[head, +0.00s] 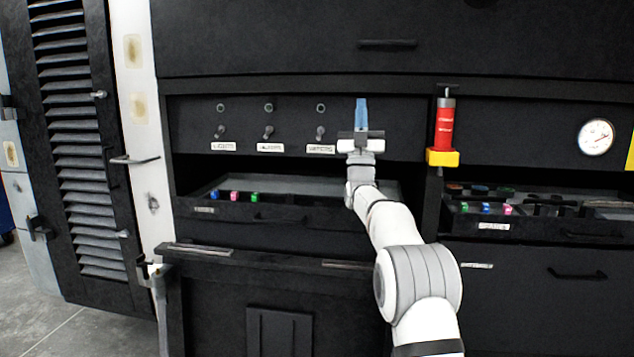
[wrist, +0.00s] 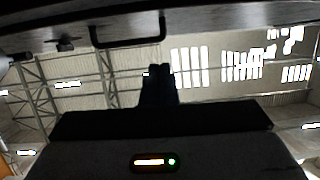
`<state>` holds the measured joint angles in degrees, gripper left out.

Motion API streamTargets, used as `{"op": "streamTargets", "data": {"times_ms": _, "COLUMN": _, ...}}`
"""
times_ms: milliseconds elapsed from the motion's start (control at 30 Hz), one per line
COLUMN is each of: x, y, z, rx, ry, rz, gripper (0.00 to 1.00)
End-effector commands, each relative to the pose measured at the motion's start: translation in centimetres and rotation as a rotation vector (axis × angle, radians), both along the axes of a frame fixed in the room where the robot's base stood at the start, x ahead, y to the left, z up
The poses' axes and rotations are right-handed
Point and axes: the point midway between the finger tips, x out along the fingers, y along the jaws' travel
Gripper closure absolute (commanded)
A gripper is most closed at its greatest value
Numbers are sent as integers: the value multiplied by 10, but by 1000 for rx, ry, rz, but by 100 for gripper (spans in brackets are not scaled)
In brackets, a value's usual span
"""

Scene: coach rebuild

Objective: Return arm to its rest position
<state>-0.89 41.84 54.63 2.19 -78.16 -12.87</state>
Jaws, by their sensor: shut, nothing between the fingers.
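My gripper (head: 361,112) is at the end of my white arm, in front of the dark cabinet in the head view. Its blue fingers point up and are shut, with nothing between them. The gripper stands just right of the row of labelled switches (head: 320,131). In the wrist view my gripper (wrist: 160,70) shows as a dark, closed silhouette pointing up. My arm reaches from the lower right up over the open left drawer (head: 230,210).
The left drawer holds small blue, pink and green pieces. A red cylinder (head: 445,125) sits in a yellow holder (head: 442,157) right of my gripper. A right drawer (head: 497,226) stands open too. A dark handle (wrist: 127,40) crosses above in the wrist view. A louvred door (head: 75,130) stands at left.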

Motion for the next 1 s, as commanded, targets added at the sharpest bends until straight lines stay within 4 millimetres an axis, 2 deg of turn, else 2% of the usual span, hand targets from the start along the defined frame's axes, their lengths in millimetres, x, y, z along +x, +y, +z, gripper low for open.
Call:
{"op": "streamTargets", "data": {"times_ms": 33, "x": 0, "y": 0, "z": 25, "rx": 0, "ry": 78, "rz": 9, "gripper": 100}}
{"op": "streamTargets", "data": {"times_ms": 100, "x": 6, "y": 0, "z": 39, "rx": 3, "ry": 237, "rz": 25, "gripper": 100}}
{"op": "streamTargets", "data": {"times_ms": 200, "x": 7, "y": 0, "z": 44, "rx": 11, "ry": 490, "rz": 49, "gripper": 100}}
{"op": "streamTargets", "data": {"times_ms": 333, "x": -11, "y": 0, "z": 29, "rx": 29, "ry": 818, "rz": 73, "gripper": 100}}
{"op": "streamTargets", "data": {"times_ms": 467, "x": -53, "y": 0, "z": -4, "rx": 57, "ry": 1145, "rz": 90, "gripper": 100}}
{"op": "streamTargets", "data": {"times_ms": 567, "x": -102, "y": 0, "z": -37, "rx": 84, "ry": 1398, "rz": 97, "gripper": 100}}
{"op": "streamTargets", "data": {"times_ms": 667, "x": -166, "y": -1, "z": -74, "rx": 116, "ry": 1649, "rz": 98, "gripper": 100}}
{"op": "streamTargets", "data": {"times_ms": 800, "x": -264, "y": -2, "z": -122, "rx": 163, "ry": 1967, "rz": 88, "gripper": 100}}
{"op": "streamTargets", "data": {"times_ms": 1000, "x": -396, "y": -4, "z": -172, "rx": 224, "ry": 2337, "rz": 59, "gripper": 100}}
